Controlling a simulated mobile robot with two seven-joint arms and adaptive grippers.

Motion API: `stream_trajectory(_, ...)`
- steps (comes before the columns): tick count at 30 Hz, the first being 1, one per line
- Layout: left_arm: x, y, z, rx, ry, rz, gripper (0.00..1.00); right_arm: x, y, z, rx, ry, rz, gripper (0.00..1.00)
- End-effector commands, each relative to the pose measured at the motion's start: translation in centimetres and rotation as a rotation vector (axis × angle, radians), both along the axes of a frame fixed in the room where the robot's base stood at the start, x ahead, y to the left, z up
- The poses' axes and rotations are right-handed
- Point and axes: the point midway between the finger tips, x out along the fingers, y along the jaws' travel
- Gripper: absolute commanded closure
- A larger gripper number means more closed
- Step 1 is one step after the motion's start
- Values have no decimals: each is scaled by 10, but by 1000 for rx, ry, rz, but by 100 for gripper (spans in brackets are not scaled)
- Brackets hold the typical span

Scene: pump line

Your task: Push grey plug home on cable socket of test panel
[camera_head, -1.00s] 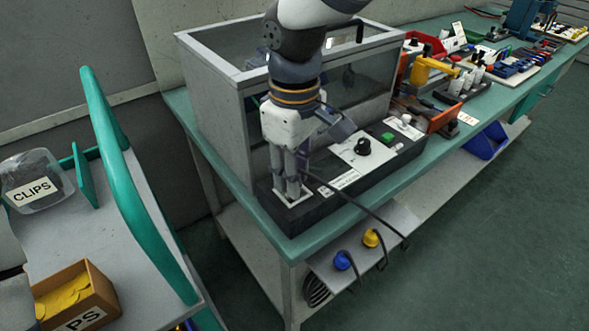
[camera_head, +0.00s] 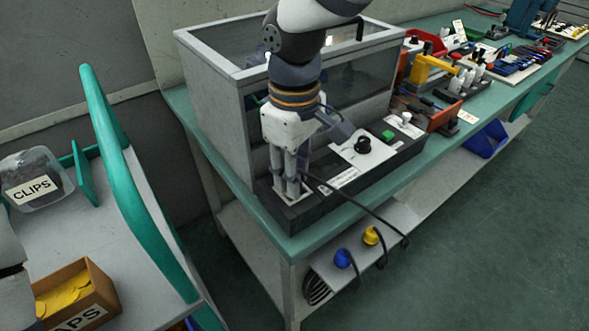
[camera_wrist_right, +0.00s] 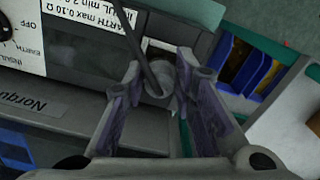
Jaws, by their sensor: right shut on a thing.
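The test panel (camera_head: 402,158) is a long dark box on the bench with a white faceplate. My right gripper (camera_head: 291,190) points down at its near left end, where the white-edged cable socket (camera_head: 305,189) is mostly hidden by the fingers. The right gripper is shut on the grey plug (camera_wrist_right: 161,78), which sits between its fingers in the right wrist view. A black cable (camera_head: 360,212) leads from the plug. How deep the plug sits in the socket cannot be told. My left gripper is not in view.
A clear-walled grey enclosure (camera_head: 215,100) stands close behind the panel. The cable runs over the bench's front edge to the lower shelf, near a blue plug (camera_head: 343,259) and a yellow plug (camera_head: 371,236). A cart with a teal rail (camera_head: 125,170) stands at left.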

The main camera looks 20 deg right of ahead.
Motion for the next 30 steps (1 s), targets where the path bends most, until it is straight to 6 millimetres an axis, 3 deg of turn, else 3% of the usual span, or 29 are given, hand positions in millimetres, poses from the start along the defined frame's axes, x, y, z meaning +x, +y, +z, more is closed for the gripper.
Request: stream_trajectory(30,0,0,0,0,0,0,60,0,0,-6,0,0,0,100)
